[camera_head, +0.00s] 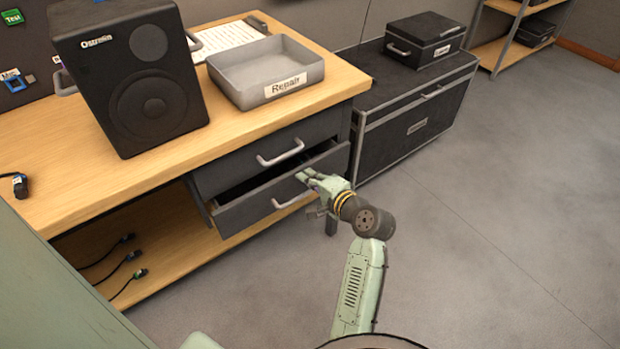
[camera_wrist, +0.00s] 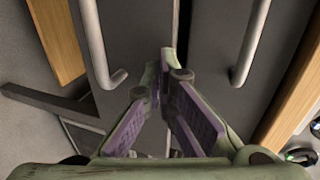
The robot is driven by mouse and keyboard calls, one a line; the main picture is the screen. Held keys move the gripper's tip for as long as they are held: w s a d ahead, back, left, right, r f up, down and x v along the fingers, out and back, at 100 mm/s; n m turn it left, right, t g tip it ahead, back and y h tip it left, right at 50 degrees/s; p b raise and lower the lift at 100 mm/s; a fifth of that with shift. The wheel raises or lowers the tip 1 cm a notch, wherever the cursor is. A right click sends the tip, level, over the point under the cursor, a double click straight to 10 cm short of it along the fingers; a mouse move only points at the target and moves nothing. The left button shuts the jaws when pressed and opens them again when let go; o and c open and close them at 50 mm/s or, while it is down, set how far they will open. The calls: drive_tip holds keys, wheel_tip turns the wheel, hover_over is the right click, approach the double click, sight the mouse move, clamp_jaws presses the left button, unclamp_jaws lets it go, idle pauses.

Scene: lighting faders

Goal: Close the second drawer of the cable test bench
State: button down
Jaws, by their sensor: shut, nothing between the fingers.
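The cable test bench (camera_head: 232,147) has two grey drawers under its wooden top. The lower, second drawer (camera_head: 248,211) stands partly open, with a dark gap above its front. Its bar handle (camera_head: 290,201) is partly behind my gripper. The upper drawer (camera_head: 240,166) looks shut. My gripper (camera_head: 305,177) is shut and empty at the upper part of the second drawer's front, near the handle's right end.
A speaker (camera_head: 140,85) and a grey Repair tray (camera_head: 265,72) stand on the bench top. Cables (camera_head: 128,262) lie on the shelf below. A black case (camera_head: 415,115) stands right of the bench. The floor (camera_head: 500,210) at right is clear.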

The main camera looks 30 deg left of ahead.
sight(299, 167)
drive_tip(key=a, duration=0.1)
drive_tip(key=w+a+p, duration=0.1)
drive_tip(key=a, duration=0.1)
drive_tip(key=w+a, duration=0.1)
drive_tip(key=shift+a+p, duration=0.35)
drive_tip(key=shift+a, duration=0.05)
drive_tip(key=shift+d, duration=0.1)
